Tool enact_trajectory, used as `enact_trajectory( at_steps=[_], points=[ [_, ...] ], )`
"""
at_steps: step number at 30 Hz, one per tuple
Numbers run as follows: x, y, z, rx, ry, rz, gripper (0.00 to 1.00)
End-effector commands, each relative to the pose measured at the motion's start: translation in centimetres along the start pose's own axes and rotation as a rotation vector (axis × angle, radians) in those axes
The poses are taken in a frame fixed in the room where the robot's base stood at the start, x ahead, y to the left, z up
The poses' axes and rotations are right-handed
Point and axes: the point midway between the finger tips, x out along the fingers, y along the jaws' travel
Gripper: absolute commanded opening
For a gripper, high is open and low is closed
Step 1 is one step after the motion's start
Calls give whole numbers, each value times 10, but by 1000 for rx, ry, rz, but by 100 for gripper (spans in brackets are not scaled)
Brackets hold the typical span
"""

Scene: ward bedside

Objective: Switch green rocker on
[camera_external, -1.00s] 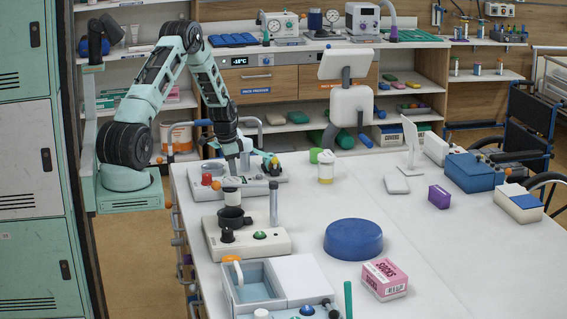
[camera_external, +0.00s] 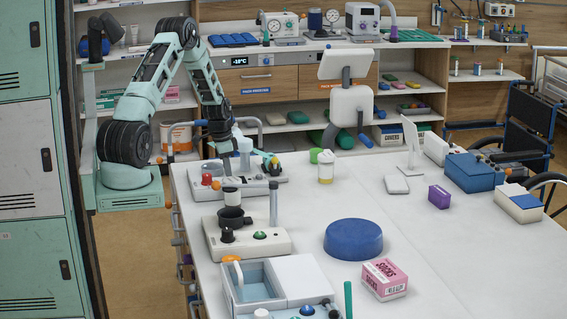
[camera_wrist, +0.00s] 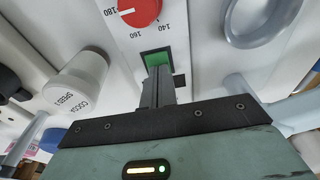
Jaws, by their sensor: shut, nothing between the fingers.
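The green rocker (camera_wrist: 157,62) sits in a dark frame on a white panel in the wrist view, just below a red dial knob (camera_wrist: 140,11). My gripper (camera_wrist: 160,72) is shut and empty. Its narrow fingertips overlap the lower part of the rocker; I cannot tell whether they touch it. The rocker's lower edge is hidden behind them. In the external view my gripper (camera_external: 229,152) hangs over the back of the white device (camera_external: 262,187) at the table's far left. The rocker cannot be made out there.
A pale knob (camera_wrist: 76,84) stands left of my fingers, and a grey ring (camera_wrist: 262,22) lies to the right. A second white device (camera_external: 275,245) with a dark cup stands nearer on the table. A blue round cushion (camera_external: 353,239) lies right of it.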

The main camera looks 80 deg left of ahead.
Motion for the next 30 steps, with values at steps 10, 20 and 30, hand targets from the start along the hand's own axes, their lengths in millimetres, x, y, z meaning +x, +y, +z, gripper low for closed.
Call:
enact_trajectory(
  at_steps=[10, 20, 30],
  points=[
    [-58, -1, 4, -1, 2, -5, 0],
    [-118, 0, 7, -1, 1, -3, 0],
    [-135, 1, 8, 0, 0, 0, 0]
  ],
)
